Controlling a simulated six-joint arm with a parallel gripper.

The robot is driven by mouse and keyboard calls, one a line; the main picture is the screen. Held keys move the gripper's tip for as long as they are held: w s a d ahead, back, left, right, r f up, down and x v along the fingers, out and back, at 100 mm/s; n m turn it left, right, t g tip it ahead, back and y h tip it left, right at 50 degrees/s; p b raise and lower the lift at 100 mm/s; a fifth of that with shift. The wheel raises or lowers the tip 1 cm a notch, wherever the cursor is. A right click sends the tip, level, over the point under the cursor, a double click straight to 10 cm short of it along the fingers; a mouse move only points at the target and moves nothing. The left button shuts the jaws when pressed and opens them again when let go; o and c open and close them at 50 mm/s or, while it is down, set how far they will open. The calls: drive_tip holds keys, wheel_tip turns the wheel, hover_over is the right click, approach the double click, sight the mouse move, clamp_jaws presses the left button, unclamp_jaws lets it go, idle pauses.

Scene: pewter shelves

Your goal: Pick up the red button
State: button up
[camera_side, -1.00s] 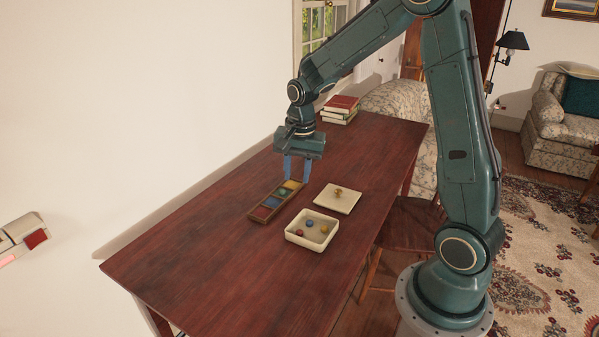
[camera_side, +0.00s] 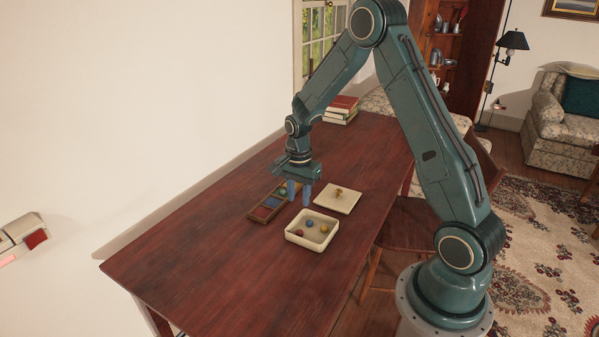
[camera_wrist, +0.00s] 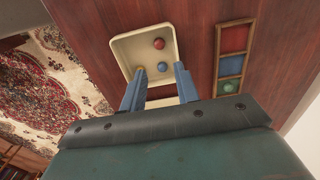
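The red button (camera_side: 299,231) is a small ball inside the cream box (camera_side: 311,246), with a blue button (camera_side: 310,223) and a yellow button (camera_side: 324,229). In the wrist view the red button (camera_wrist: 159,43) lies beyond my fingertips, the blue button (camera_wrist: 162,67) between them in the picture, and the yellow button (camera_wrist: 140,69) by the left finger. My gripper (camera_side: 299,200) is open and empty, pointing down above the table behind the box. It also shows in the wrist view (camera_wrist: 159,67).
A wooden tray (camera_side: 255,216) with coloured compartments lies left of the box; a green button (camera_side: 282,191) sits in its green one. A cream lid (camera_side: 333,206) with a knob lies behind the box. Books (camera_side: 341,108) are stacked at the far end. The front table is clear.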

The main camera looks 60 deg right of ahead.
hover_over(299, 231)
wheel_tip(299, 231, down, 7)
drive_tip(key=shift+r, duration=0.2)
drive_tip(key=shift+d+f, duration=0.1)
drive_tip(key=shift+f, duration=2.45)
clamp_jaws()
